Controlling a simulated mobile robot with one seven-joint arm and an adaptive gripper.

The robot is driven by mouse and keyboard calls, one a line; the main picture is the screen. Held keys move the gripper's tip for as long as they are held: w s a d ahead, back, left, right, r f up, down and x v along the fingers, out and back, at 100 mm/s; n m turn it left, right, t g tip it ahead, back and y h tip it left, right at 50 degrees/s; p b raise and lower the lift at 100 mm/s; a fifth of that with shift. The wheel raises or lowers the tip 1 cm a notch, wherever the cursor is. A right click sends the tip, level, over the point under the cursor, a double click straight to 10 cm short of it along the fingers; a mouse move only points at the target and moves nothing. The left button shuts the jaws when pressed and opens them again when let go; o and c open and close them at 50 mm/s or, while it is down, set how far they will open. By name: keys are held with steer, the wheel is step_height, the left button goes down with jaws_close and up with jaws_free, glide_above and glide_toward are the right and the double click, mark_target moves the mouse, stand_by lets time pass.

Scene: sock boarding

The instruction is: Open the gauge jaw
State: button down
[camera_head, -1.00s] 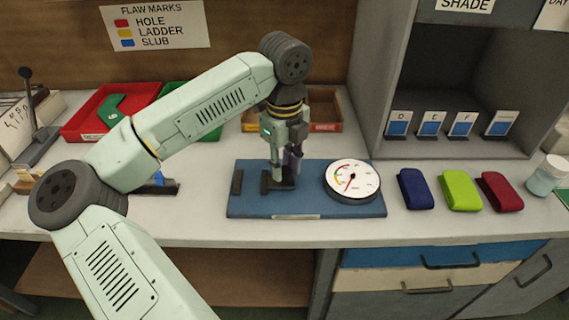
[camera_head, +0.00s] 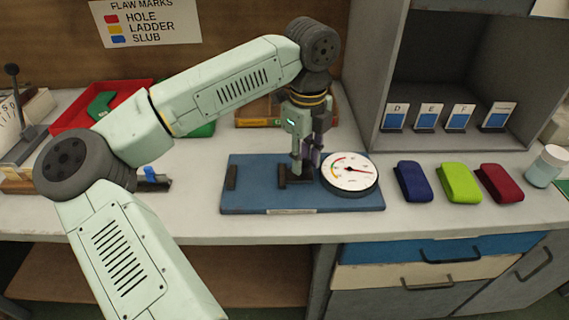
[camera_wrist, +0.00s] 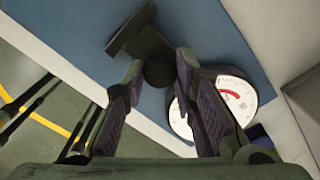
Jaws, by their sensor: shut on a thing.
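The gauge is a blue base plate (camera_head: 255,201) with a dark fixed block (camera_head: 231,177) at its left, a dark sliding jaw (camera_head: 282,175) and a round white dial (camera_head: 349,171) at its right. A clear gap stands between block and jaw. The dial's red needle points right. My gripper (camera_head: 305,168) is down at the right side of the jaw, close to the dial. In the wrist view, my fingertips (camera_wrist: 159,62) are closed around a dark round knob (camera_wrist: 158,74) on the sliding jaw (camera_wrist: 135,32). The fingers partly hide the knob and dial.
Blue (camera_head: 413,181), lime (camera_head: 460,182) and dark red (camera_head: 500,182) folded items lie right of the gauge. A grey cubby (camera_head: 450,75) with labelled cards stands behind them. A red tray (camera_head: 80,115) is at back left. The counter's front strip is clear.

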mark_target(308, 163)
steer(key=shift+d, duration=0.45)
steer(key=c, duration=1.3)
jaws_free()
steer(key=shift+r, duration=0.15)
step_height(308, 163, up, 12)
